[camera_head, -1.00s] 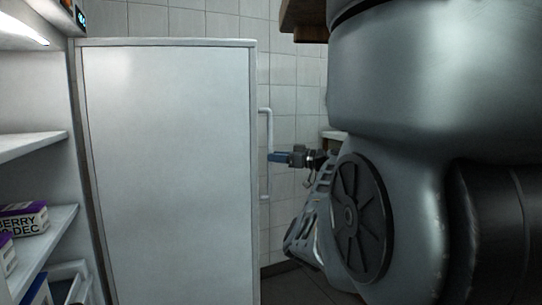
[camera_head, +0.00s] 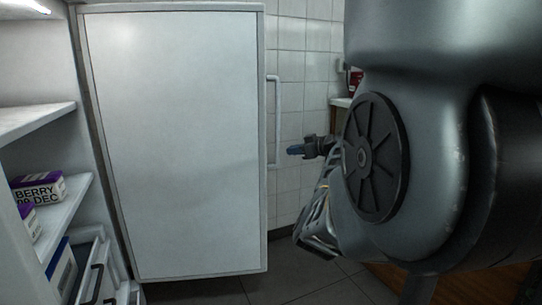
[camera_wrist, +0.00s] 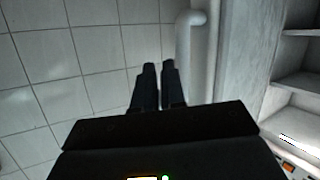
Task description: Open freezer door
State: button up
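The freezer door (camera_head: 180,140) stands swung wide open in the head view, its pale inner face toward me. Its white bar handle (camera_head: 278,122) projects past the door's right edge; in the wrist view the handle (camera_wrist: 184,60) is to the right of my fingers. My gripper (camera_head: 292,150), with blue fingertips, is just right of the handle with a gap between them. In the wrist view my gripper (camera_wrist: 159,66) has its two fingers close together with a narrow empty gap. It holds nothing.
The open freezer shelves (camera_head: 45,118) are at the left, with a purple-and-white berry box (camera_head: 40,188) on one and drawers below. A tiled wall (camera_head: 305,75) is behind the handle. Floor (camera_head: 300,275) is clear below my gripper.

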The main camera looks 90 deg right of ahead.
jog(key=s+f+g+p, duration=0.1)
jog(key=f+g, duration=0.1)
jog(key=f, duration=0.1)
jog(key=a+f+n+g+p, duration=0.1)
jog(key=f+g, duration=0.2)
jog(key=f, duration=0.1)
jog(key=s+f+g+p, duration=0.1)
jog(key=f+g, duration=0.1)
jog(key=f, duration=0.1)
jog(key=shift+s+a+f+g, duration=0.3)
jog(key=shift+s+a+g, duration=0.05)
jog(key=shift+g, duration=0.05)
grip_shut()
notch_tip(320, 180, down, 2)
jog(key=s+a+n+g+h+p, duration=0.1)
jog(key=s+a+n+g+p, duration=0.1)
jog(key=n+g, duration=0.15)
jog(key=n+t+h+p, duration=0.2)
jog(key=n+h+p, duration=0.5)
jog(key=n, duration=1.5)
send_near(262, 166)
jog(key=shift+m, duration=0.25)
jog(key=d, duration=0.2)
jog(key=d+b, duration=0.1)
jog(key=d, duration=0.1)
jog(key=w+d+b, duration=0.1)
jog(key=d, duration=0.1)
jog(key=shift+d+f, duration=0.2)
jog(key=shift+d, duration=0.2)
jog(key=shift+s, duration=0.1)
